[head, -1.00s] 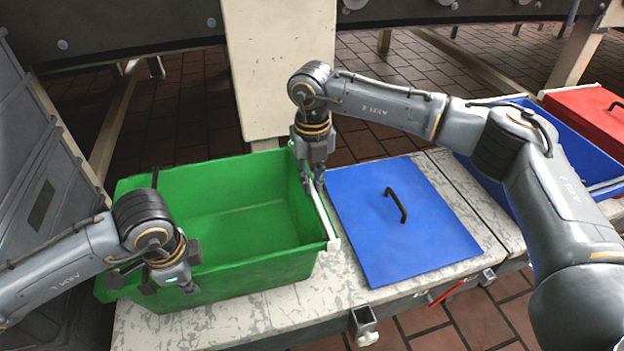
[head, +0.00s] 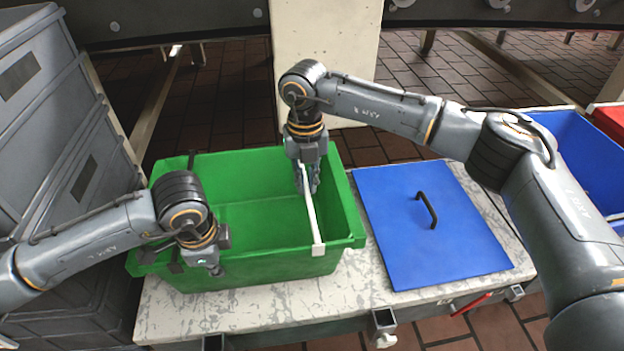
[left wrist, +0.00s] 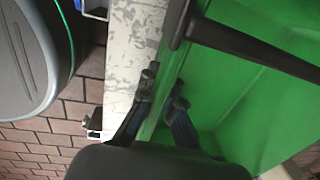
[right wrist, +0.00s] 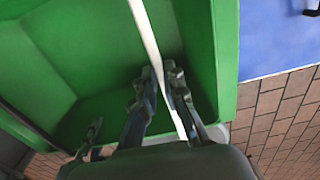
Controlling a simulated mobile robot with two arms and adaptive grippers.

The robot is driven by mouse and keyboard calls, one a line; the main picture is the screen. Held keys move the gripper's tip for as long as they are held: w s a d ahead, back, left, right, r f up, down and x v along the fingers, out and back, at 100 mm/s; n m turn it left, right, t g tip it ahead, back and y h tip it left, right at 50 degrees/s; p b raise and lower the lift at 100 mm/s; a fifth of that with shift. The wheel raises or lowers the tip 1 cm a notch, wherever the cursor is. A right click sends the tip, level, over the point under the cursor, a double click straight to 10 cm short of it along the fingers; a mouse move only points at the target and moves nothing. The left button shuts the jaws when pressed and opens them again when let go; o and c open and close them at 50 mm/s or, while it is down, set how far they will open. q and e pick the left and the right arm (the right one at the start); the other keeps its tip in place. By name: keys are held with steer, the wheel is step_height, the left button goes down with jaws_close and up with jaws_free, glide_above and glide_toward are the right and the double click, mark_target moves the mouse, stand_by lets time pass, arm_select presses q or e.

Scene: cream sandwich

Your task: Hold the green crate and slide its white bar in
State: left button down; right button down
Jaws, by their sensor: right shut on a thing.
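The green crate (head: 250,278) stands open on a pale worn bench. Its white bar (head: 314,222) lies across the crate, a little inward from the right end wall. My right gripper (head: 307,190) is shut on the white bar toward its far end; the right wrist view shows the bar (right wrist: 146,32) between the fingers (right wrist: 160,90). My left gripper (head: 217,270) is at the crate's near wall, toward the left. In the left wrist view its fingers (left wrist: 163,98) straddle the green wall, one outside and one inside, with a gap between them.
A dark bar (left wrist: 250,45) crosses the crate near its left end, close to my left gripper. A blue lid (head: 400,245) with a black handle lies right of the crate. Grey crates (head: 85,180) are stacked at left. A blue crate (head: 575,150) stands far right.

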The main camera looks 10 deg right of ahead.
steer(key=c, duration=1.4)
jaws_free()
steer(key=shift+a, duration=0.2)
arm_select(q)
steer(key=shift+d, duration=0.1)
arm_select(e)
step_height(320, 180, up, 12)
arm_select(q)
steer(key=c, duration=1.4)
jaws_free()
steer(key=shift+o, duration=0.2)
steer(key=shift+r, duration=0.15)
arm_select(e)
steer(key=shift+r, duration=0.1)
